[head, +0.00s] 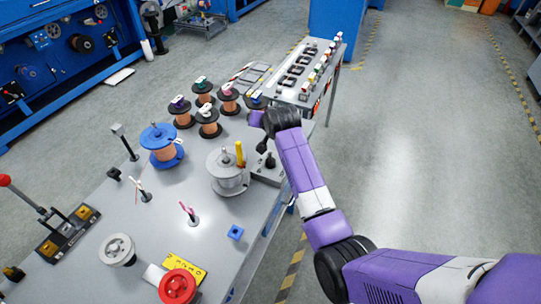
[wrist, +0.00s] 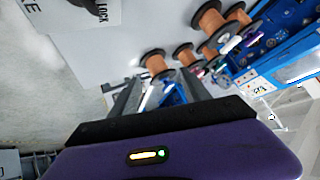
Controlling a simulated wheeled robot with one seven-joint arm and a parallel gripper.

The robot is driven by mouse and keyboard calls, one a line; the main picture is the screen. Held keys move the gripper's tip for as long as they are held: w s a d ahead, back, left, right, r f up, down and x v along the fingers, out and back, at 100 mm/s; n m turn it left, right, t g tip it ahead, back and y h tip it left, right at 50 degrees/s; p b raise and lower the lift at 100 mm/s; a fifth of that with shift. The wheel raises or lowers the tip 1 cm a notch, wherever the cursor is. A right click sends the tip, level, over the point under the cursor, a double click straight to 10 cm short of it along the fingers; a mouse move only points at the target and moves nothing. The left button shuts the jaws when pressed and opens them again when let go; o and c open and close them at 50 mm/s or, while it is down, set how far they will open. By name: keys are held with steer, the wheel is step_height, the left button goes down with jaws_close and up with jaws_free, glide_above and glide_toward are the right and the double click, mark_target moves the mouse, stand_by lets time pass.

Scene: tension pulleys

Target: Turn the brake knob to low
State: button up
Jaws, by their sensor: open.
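The brake knob is black and shows in the wrist view (wrist: 92,6) at the top left, cut off by the edge. It sits on a pale plate (wrist: 62,18) lettered "LOCK", with larger letters ending in "KE". In the head view, a small black knob (head: 270,160) stands on a grey box at the table's right edge. My gripper shows in the wrist view (wrist: 160,82) with its two grey fingers apart and nothing between them. It is away from the knob, which lies up and left of the fingers there. The knob's setting cannot be read.
A grey spool holder (head: 226,172) with a yellow upright stands just left of the box. Several copper spools (head: 208,122) stand behind it, and a blue spool (head: 161,143) farther left. A red-topped knob (head: 177,287) is at the front. Open floor (head: 410,150) lies right.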

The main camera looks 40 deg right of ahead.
steer(key=w+d+r+m+g, duration=0.1)
steer(key=m+g+y, duration=0.4)
steer(key=g+y, duration=0.1)
steer(key=g, duration=0.3)
glide_above(270, 158)
step_height(270, 158, down, 3)
steer(key=shift+d+r+p, duration=0.1)
steer(key=shift+r+p, duration=0.05)
steer(key=shift+p, duration=0.2)
steer(key=shift+s+f+m, duration=0.15)
steer(key=shift+f+m, duration=0.1)
steer(key=shift+m, duration=0.05)
step_height(270, 158, down, 7)
steer(key=shift+f, duration=0.2)
steer(key=shift+c, duration=0.4)
jaws_close()
